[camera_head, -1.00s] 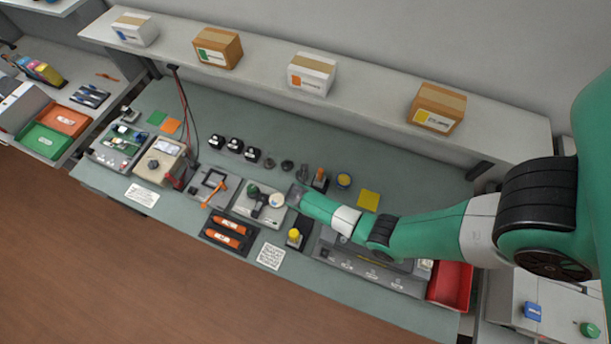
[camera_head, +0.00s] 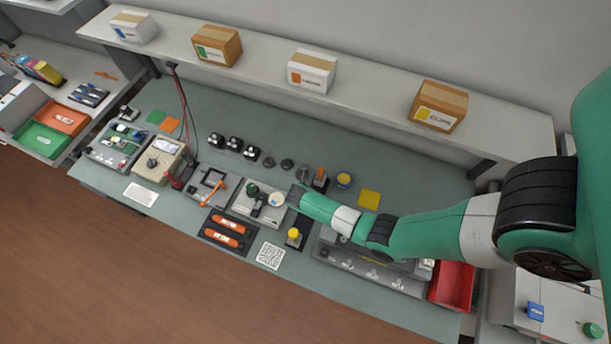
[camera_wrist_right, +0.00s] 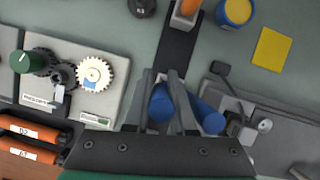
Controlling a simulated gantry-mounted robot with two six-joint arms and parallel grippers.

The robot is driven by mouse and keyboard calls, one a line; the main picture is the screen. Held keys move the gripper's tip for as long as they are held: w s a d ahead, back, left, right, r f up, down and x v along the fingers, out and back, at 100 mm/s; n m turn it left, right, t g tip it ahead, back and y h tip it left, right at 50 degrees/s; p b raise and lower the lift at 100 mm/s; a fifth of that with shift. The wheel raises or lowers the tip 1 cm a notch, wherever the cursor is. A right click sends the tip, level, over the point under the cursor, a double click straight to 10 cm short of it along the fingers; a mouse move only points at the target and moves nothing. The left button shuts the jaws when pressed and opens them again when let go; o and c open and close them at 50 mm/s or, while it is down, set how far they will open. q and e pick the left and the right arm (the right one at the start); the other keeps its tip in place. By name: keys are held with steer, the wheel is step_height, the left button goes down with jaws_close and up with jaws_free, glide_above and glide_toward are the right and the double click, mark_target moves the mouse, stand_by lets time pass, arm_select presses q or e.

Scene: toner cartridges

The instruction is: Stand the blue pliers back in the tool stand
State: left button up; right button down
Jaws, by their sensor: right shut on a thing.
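The blue pliers show as two blue handles (camera_wrist_right: 207,117) in the right wrist view. My right gripper (camera_wrist_right: 168,82) is shut on them, with one handle between its fingers and the other just right of the fingers. The jaws of the pliers are hidden. A dark strip (camera_wrist_right: 176,48) lies beyond the fingertips, with an orange-topped holder (camera_wrist_right: 187,14) at its far end. This looks like the tool stand, but I cannot tell for certain. In the head view my right gripper (camera_head: 295,193) is over the middle of the bench, and the pliers are not clear there. My left gripper is not in view.
A scale-like grey plate with a white gear (camera_wrist_right: 95,73) is left of the gripper. A yellow-topped pot (camera_wrist_right: 237,11) and a yellow note (camera_wrist_right: 272,50) are at the right. A grey device (camera_head: 370,265) and red bin (camera_head: 452,286) stand nearer the front right.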

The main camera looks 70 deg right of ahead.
steer(key=c, duration=0.7)
jaws_free()
steer(key=shift+r, duration=0.1)
steer(key=p+v, duration=0.3)
steer(key=v, duration=0.8)
steer(key=shift+a+r, duration=0.15)
steer(key=shift+r, duration=0.05)
